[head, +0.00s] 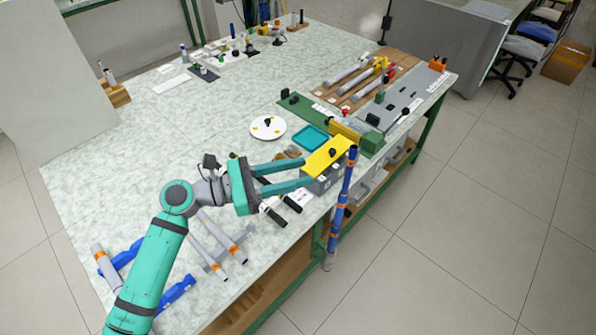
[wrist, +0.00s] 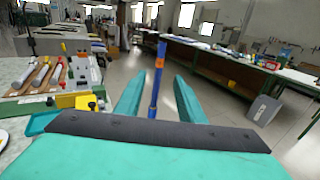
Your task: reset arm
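My gripper (head: 307,171) reaches out over the right edge area of the table, with its two teal fingers apart and nothing visible held between them. The wrist view also shows the open fingers (wrist: 158,82); a blue post (wrist: 156,82) with an orange band appears between them, beyond the tips. My teal arm comes up from the bottom left over the table. Grey rods (head: 223,232) with orange bands lie on the table near my forearm. Another grey rod (head: 102,262) lies across blue supports (head: 176,293) at the left, partly close to my arm.
A yellow-topped grey box (head: 327,160) stands close to the fingertips. The blue post also stands at the table edge (head: 342,205). A white disc (head: 267,128), a teal tray (head: 310,139) and a rack of grey rods (head: 362,92) are farther back. The left middle of the table is clear.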

